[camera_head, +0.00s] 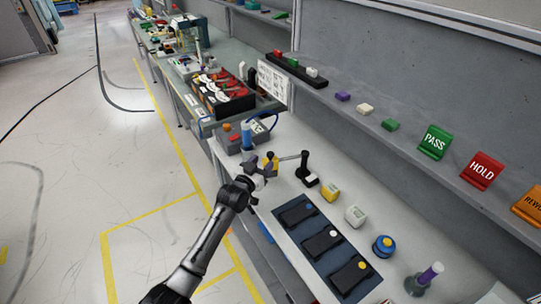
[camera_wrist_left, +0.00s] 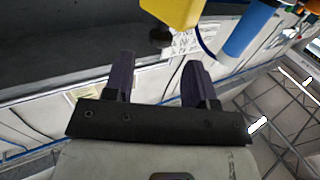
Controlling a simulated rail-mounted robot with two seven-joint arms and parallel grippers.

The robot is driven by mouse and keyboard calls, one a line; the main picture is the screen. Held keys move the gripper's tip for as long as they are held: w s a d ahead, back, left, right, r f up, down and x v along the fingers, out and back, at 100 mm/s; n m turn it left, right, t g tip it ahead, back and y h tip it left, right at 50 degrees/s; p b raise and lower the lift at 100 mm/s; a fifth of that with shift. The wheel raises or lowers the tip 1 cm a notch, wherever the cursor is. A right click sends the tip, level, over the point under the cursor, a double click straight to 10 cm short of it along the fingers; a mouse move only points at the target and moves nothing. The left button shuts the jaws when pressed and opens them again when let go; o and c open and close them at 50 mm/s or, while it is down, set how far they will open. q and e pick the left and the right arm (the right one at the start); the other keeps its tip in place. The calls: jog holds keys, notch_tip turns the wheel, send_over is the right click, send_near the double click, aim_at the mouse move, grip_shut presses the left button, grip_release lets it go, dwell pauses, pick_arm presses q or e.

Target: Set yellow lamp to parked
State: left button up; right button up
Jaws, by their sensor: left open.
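A yellow lamp head (camera_head: 268,158) appears at the left end of a thin horizontal arm on a black post (camera_head: 304,168), which stands on the light bench. My left gripper (camera_head: 263,170) is at the lamp head, partly covering it. In the left wrist view, the jaws of the left gripper (camera_wrist_left: 159,65) are apart with nothing between them. A yellow body (camera_wrist_left: 170,12), apparently the lamp head, is just beyond the fingertips, cut off by the top edge. Contact cannot be told. My right gripper is not in view.
A blue cylinder (camera_head: 246,136) stands behind the gripper. A yellow block (camera_head: 329,193), a white block (camera_head: 355,215) and a blue round button (camera_head: 383,246) stand right of the post. A dark panel (camera_head: 319,250) lies in front. A shelf (camera_head: 385,105) runs above the bench.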

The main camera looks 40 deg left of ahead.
aim_at(268, 156)
pick_arm(q)
jog(key=shift+w+a+b, duration=0.15)
jog(key=shift+w, duration=0.85)
jog(key=shift+w+a+b, duration=0.15)
jog(key=shift+w+a, duration=0.05)
jog(key=shift+w, duration=0.8)
jog(key=shift+w+a+b, duration=0.15)
jog(key=shift+w, duration=0.85)
grip_shut()
